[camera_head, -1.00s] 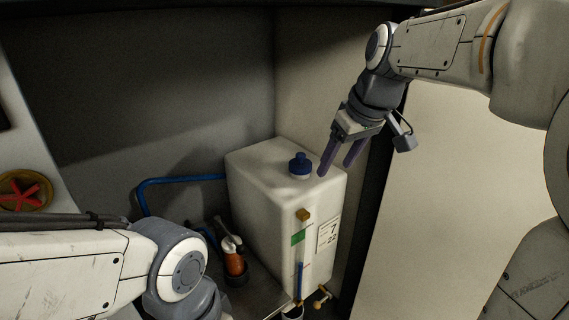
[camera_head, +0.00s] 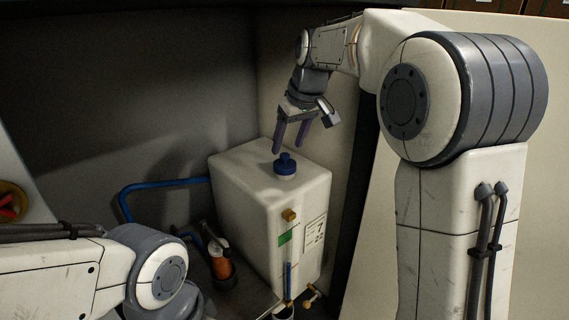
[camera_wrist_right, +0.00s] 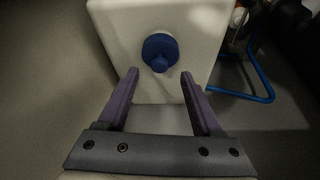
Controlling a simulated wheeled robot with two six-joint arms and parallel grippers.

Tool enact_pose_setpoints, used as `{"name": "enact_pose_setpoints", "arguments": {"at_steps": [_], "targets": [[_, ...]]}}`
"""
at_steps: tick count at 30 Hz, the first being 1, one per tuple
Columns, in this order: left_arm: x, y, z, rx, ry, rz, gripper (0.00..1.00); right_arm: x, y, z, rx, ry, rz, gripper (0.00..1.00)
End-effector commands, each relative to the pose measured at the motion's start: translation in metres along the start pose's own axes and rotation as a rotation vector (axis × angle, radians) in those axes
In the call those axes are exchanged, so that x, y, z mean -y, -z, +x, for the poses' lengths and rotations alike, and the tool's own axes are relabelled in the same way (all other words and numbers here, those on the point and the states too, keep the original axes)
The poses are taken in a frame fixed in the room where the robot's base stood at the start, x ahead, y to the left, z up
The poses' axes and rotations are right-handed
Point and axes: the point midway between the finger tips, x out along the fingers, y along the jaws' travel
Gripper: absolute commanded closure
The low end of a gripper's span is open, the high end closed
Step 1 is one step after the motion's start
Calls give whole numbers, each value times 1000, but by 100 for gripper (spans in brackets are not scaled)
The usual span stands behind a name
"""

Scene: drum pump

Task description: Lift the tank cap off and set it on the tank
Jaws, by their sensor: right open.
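The white tank (camera_head: 245,186) stands in the corner of the bay, and it also shows in the right wrist view (camera_wrist_right: 115,25). The blue tank cap (camera_head: 285,165) sits on the tank's top; in the right wrist view the cap (camera_wrist_right: 160,52) lies ahead of the fingertips, between their lines. My right gripper (camera_head: 291,150) is open and empty, its fingers pointing down above and behind the cap. In the right wrist view its two purple fingers (camera_wrist_right: 160,75) are spread apart, not touching the cap. My left arm shows at the lower left, but its gripper is out of view.
A blue pipe (camera_head: 150,186) runs to the tank's left side. An orange and black pump-like object (camera_head: 221,266) stands left of the tank. A pale panel stands at the right.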

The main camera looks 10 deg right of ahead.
Motion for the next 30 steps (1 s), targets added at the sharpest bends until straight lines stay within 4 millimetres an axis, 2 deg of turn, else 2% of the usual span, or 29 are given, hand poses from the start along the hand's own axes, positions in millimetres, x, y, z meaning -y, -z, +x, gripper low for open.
{"name": "enact_pose_setpoints", "arguments": {"at_steps": [1, 6, 13, 17, 18, 30], "targets": [[0, 0, 6, 0, 0, 0, 50, 0, -2, 13, 4, 1, 0, 33], [1, -1, 11, 0, 0, 0, 50, 0, -1, 34, 2, 0, 1, 33], [1, -1, 10, 0, 0, 0, 50, 0, -1, 34, 0, 0, 1, 33], [1, -1, 10, 0, 0, 0, 50, 0, -1, 34, 0, 0, 1, 83], [1, -1, 10, 0, 0, 0, 50, 0, -1, 34, 0, 0, 1, 98], [1, 0, 8, 0, 0, 0, 50, 0, 1, 31, 0, 0, 1, 100]]}}
